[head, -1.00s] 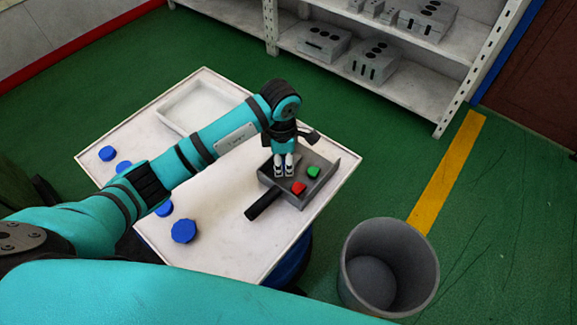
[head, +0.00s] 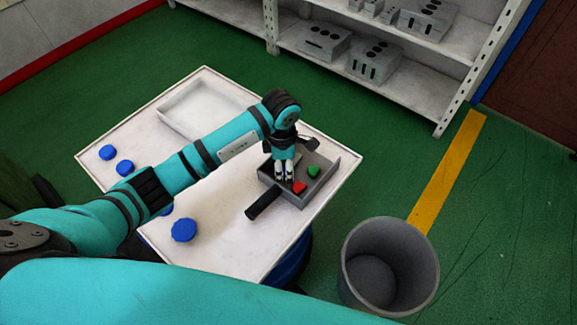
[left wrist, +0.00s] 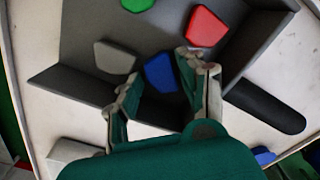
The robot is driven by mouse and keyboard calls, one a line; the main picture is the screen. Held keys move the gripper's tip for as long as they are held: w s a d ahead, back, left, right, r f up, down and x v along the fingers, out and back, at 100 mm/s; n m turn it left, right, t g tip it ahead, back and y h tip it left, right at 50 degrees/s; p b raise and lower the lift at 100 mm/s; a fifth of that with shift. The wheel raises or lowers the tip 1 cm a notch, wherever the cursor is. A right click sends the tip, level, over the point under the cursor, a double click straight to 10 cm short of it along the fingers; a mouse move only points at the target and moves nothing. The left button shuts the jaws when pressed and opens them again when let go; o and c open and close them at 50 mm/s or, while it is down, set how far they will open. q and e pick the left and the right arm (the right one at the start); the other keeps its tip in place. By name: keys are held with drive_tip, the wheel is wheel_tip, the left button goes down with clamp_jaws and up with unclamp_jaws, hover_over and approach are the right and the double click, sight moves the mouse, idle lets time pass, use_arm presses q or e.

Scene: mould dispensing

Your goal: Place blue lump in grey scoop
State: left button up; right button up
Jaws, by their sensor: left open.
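The grey scoop (head: 326,179) lies on the white table with its black handle (head: 263,204) pointing to the lower left. A red lump (head: 299,187) and a green lump (head: 313,171) lie in it. My left gripper (head: 284,179) points down into the scoop beside the red lump. In the left wrist view its fingers (left wrist: 160,68) are open, with a blue lump (left wrist: 160,74) between their tips, inside the scoop outline. A grey lump (left wrist: 115,57) lies in the scoop next to it. My fingers hide the blue lump in the head view. My right gripper is out of view.
Other blue pieces (head: 183,230) lie on the left and front of the table (head: 225,255). A white tray (head: 172,112) is at the back left. A grey bin (head: 350,270) stands right of the table, shelves (head: 410,88) behind.

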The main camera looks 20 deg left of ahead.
sight(284, 170)
use_arm(q)
drive_tip(key=shift+r, duration=0.5)
wheel_tip(284, 170, up, 11)
drive_tip(key=b, duration=0.1)
drive_tip(key=shift+r, duration=0.15)
drive_tip(key=shift+d, duration=0.1)
